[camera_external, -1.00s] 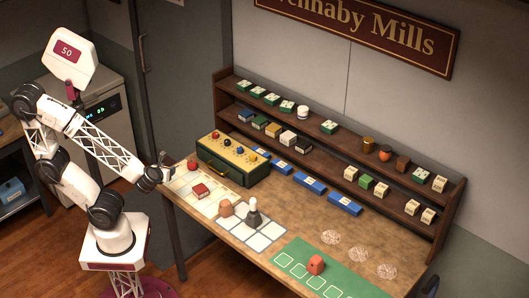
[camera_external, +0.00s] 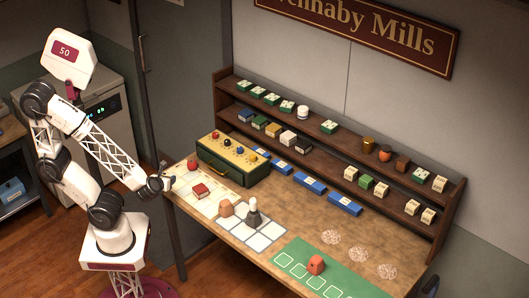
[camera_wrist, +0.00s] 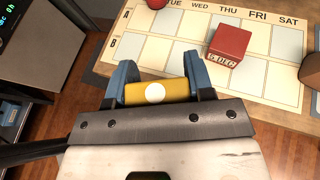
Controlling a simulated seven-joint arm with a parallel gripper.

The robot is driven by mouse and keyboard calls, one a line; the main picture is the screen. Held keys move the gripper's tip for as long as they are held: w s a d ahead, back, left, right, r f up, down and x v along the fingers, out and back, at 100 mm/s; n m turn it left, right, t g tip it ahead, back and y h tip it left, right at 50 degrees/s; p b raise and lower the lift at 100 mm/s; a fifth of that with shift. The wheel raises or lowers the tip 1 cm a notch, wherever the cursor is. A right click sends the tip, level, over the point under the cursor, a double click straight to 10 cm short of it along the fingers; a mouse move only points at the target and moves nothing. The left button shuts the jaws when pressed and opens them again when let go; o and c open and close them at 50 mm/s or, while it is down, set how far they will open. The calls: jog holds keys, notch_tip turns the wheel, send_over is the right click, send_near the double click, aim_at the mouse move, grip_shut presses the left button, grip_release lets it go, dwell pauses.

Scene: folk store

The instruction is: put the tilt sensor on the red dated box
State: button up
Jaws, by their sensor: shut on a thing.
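My gripper (camera_wrist: 158,65) has blue fingers shut on a yellow block with a white round spot (camera_wrist: 140,94), which appears to be the tilt sensor. In the external view my gripper (camera_external: 165,184) is at the table's left end, left of the red box and apart from it. The held block is too small to make out there.
A red ball (camera_external: 192,165) lies behind the box. A green-and-yellow case (camera_external: 233,160) stands behind. The green mat (camera_external: 290,262) holds an orange-red block (camera_external: 316,265).

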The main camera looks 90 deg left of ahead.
jog(key=shift+w, duration=0.2)
jog(key=w+a, duration=0.2)
jog(key=w, duration=0.3)
jog(key=w+a+f, duration=0.1)
jog(key=w+a, duration=0.1)
jog(key=w, duration=0.2)
jog(key=w+a, duration=0.1)
jog(key=w, duration=0.4)
jog(key=shift+w+a+f, duration=0.2)
jog(key=shift+w+a, duration=0.1)
jog(key=shift+a, duration=0.1)
jog(key=shift+f, duration=0.15)
jog(key=shift+f, duration=1.65)
jog(key=shift+f, duration=0.15)
jog(key=o, duration=0.9)
jog(key=shift+o, duration=0.2)
jog(key=shift+r, duration=0.2)
jog(key=v, duration=1.2)
